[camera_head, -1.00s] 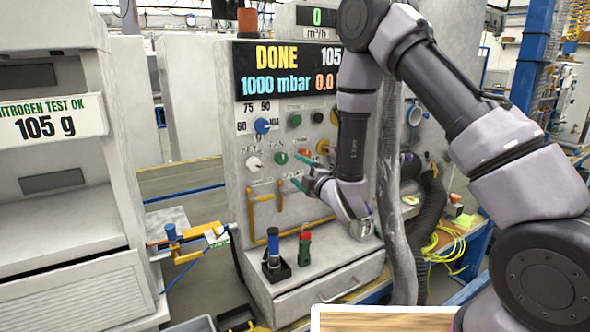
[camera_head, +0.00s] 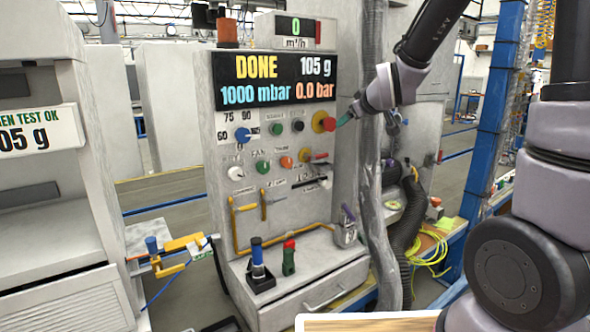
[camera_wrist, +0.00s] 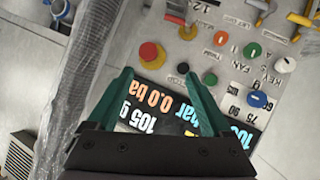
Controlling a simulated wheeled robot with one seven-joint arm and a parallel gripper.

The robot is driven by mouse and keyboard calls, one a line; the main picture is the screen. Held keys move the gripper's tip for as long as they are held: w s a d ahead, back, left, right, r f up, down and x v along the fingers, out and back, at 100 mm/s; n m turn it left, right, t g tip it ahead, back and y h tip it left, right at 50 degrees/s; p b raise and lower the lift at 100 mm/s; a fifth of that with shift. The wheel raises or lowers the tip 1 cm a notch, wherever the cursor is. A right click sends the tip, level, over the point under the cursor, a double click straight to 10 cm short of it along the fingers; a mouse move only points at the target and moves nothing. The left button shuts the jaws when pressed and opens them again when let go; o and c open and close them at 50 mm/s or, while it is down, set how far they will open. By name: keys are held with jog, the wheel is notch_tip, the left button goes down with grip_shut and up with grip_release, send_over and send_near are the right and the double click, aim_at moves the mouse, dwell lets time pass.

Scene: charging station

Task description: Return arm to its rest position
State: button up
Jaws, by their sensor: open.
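My gripper (camera_head: 343,120) is in front of the right side of the charging station's panel, close to the red knob with a yellow ring (camera_head: 323,122). I cannot tell in the head view whether it touches anything. In the wrist view my gripper (camera_wrist: 165,104) shows two green fingers spread apart with nothing between them. The display (camera_wrist: 150,105) shows upside down behind the fingers. In the head view the display (camera_head: 275,80) reads DONE, 105 g, 1000 mbar and 0.0 bar. My arm reaches in from the upper right.
Yellow handles (camera_head: 236,225) stick out below the knobs. A blue post (camera_head: 492,110) stands right.

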jog(key=s+d+r+m+g, duration=0.1)
jog(key=s+d+r+m, duration=0.1)
jog(key=s, duration=0.7)
jog(key=s+d+r+m+g, duration=0.2)
jog(key=s+m, duration=0.3)
jog(key=s, duration=0.4)
jog(key=s+d+r+m+g, duration=0.2)
jog(key=s+d+m, duration=0.1)
jog(key=s, duration=0.6)
jog(key=shift+d+m, duration=0.3)
jog(key=shift+d, duration=0.55)
jog(key=shift+r, duration=0.15)
